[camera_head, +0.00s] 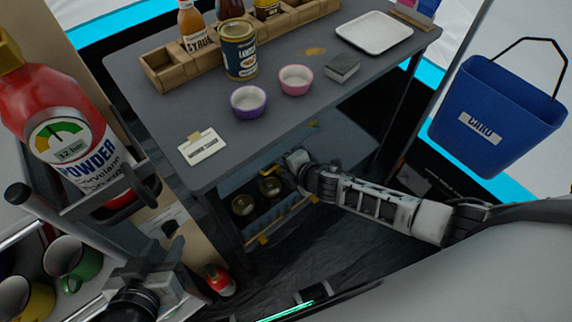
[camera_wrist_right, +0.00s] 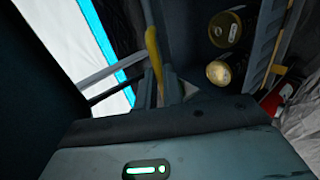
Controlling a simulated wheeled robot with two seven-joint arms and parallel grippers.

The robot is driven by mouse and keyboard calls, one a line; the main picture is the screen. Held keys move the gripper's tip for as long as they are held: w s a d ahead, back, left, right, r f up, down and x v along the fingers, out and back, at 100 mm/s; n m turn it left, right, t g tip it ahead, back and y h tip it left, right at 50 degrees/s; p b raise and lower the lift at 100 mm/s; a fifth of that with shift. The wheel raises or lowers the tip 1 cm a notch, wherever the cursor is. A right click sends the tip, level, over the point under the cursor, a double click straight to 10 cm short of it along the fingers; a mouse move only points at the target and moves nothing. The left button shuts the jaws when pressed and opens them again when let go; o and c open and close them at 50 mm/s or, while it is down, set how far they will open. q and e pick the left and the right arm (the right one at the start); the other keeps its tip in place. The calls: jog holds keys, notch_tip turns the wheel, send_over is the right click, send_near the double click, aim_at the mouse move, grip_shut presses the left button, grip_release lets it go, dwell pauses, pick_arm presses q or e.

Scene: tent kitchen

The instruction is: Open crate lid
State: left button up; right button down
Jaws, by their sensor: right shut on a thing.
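The blue-grey crate (camera_head: 262,224) stands low under the table, with yellow clips at its edges. Its lid (camera_head: 238,182) appears raised, and cans (camera_head: 270,186) show inside the crate. They show in the right wrist view too, as round can tops (camera_wrist_right: 222,73). My right gripper (camera_head: 294,163) is at the lid's right side, shut on the lid near a yellow part (camera_wrist_right: 153,55). The exact contact is dark and partly hidden. Parts of my left arm seem to show at the lower left, but its fingertips cannot be made out clearly.
The table top (camera_head: 190,110) overhangs the crate and carries two bowls, a can, a tray and a bottle rack. A blue bucket (camera_head: 495,105) hangs at the right. A red extinguisher (camera_head: 45,95) and several mugs (camera_head: 72,258) are at the left.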

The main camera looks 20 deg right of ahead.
jog(key=shift+r, duration=0.1)
pick_arm(q)
jog(key=shift+w, duration=0.1)
pick_arm(e)
jog(key=c, duration=1.5)
grip_release()
jog(key=shift+c, duration=0.2)
pick_arm(q)
jog(key=p, duration=0.2)
jog(key=r+p, duration=0.1)
jog(key=shift+a+r+p, duration=0.25)
jog(key=shift+p, duration=0.15)
pick_arm(e)
jog(key=v, duration=1.6)
jog(key=shift+w, duration=0.1)
